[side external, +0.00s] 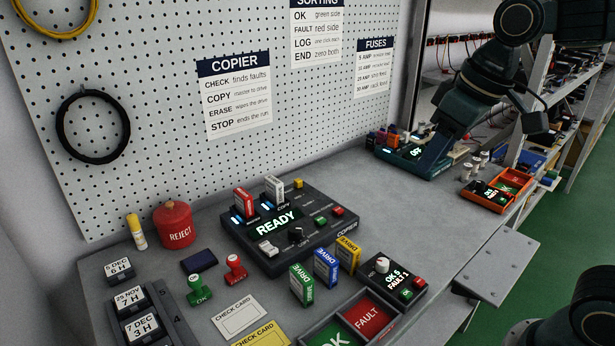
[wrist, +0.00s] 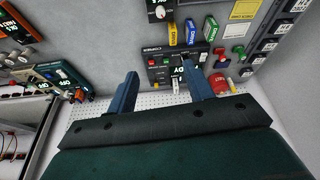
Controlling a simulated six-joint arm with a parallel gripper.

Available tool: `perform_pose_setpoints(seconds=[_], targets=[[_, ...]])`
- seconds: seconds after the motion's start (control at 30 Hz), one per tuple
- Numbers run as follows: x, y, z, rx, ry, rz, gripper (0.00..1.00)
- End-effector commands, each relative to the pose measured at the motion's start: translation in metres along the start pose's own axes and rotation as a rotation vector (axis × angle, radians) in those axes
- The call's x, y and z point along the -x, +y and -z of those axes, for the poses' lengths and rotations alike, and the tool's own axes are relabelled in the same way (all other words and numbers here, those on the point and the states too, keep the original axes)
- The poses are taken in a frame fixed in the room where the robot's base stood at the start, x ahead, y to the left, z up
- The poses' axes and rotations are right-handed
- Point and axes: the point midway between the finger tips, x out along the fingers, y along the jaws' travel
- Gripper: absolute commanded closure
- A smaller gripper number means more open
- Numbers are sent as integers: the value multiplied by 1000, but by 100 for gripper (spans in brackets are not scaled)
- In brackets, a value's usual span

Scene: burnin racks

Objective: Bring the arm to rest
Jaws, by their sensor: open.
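My gripper (side external: 430,163) is at the back right of the bench in the side view, angled down in front of a dark device with a lit display (side external: 400,151). In the wrist view my two blue fingers (wrist: 163,92) are spread wide with nothing held between them. The copier (side external: 290,228), its display reading READY, stands in the middle of the bench; it shows beyond the fingers in the wrist view (wrist: 160,62). A red and a white drive stand upright in its back slots. I cannot tell how close my fingertips are to the bench.
Green, blue and yellow drives (side external: 326,268) stand in front of the copier, by the OK and FAULT tray (side external: 378,310). A red REJECT pot (side external: 173,225) stands at the left. The pegboard (side external: 150,60) rises behind.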

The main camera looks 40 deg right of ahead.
Motion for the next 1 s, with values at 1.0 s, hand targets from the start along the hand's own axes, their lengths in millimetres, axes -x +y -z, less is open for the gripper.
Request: perform_pose_setpoints(seconds=[1.0], targets=[[-5,4,-114,-118,147,-30,48]])
